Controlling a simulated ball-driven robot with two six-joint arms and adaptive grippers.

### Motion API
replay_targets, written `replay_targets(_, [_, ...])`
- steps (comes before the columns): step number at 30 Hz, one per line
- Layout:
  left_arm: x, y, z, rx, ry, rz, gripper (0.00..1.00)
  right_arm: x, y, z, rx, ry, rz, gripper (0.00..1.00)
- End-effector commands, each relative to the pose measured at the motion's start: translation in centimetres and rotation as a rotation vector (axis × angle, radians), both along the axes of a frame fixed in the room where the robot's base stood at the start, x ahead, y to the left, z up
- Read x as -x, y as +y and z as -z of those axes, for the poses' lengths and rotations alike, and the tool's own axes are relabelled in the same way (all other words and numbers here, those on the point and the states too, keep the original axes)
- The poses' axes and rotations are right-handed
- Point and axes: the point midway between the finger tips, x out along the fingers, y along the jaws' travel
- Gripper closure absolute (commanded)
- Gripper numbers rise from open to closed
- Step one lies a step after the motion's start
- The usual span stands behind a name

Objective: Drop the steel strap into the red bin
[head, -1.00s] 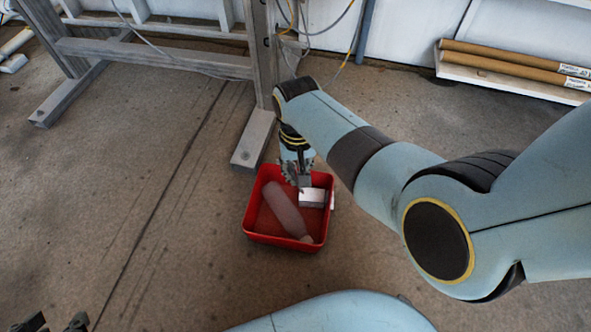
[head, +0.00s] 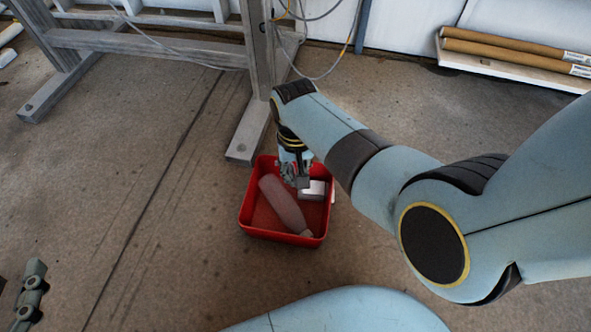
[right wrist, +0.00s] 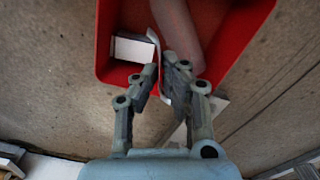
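The red bin (head: 250,222) stands on the floor at the middle of the head view; its wall also shows in the right wrist view (right wrist: 236,50). My right gripper (head: 297,182) points down into the bin's opening; it also shows in the right wrist view (right wrist: 161,66). Its fingers are close together around a thin, pale, curved strip, which looks like the steel strap (right wrist: 156,42). The strap's lower part is hidden between the fingers, and I cannot make it out in the head view. Part of my left gripper (head: 32,290) shows at the lower left edge.
A dull pink bottle (head: 282,205) and a white box (head: 314,190) lie in the bin. A grey frame's foot (head: 247,135) stands just behind the bin. Cardboard tubes (head: 515,55) lie on a ledge at back right. Floor left of the bin is clear.

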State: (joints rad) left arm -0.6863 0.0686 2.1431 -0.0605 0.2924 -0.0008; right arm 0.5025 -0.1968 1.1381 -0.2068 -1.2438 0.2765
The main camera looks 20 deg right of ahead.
Motion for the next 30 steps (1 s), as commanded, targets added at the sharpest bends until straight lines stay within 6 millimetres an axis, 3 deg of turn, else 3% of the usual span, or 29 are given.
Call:
replay_targets(2, [0.0,0.0,0.0,0.000,0.001,0.000,0.60,0.0,0.0,0.0,0.000,0.000,0.000,1.00])
replay_targets(9, [0.0,0.0,0.0,0.000,0.002,0.000,0.60,0.0,0.0,0.0,0.000,0.000,0.000,0.68])
replay_targets(25, [0.0,0.0,0.0,0.001,0.002,0.000,0.60,0.0,0.0,0.0,0.000,0.000,0.000,0.67])
replay_targets(30, [-0.3,0.0,-1.4,0.000,-0.014,-0.001,0.60,-0.2,0.0,-1.3,0.000,-0.004,0.000,0.67])
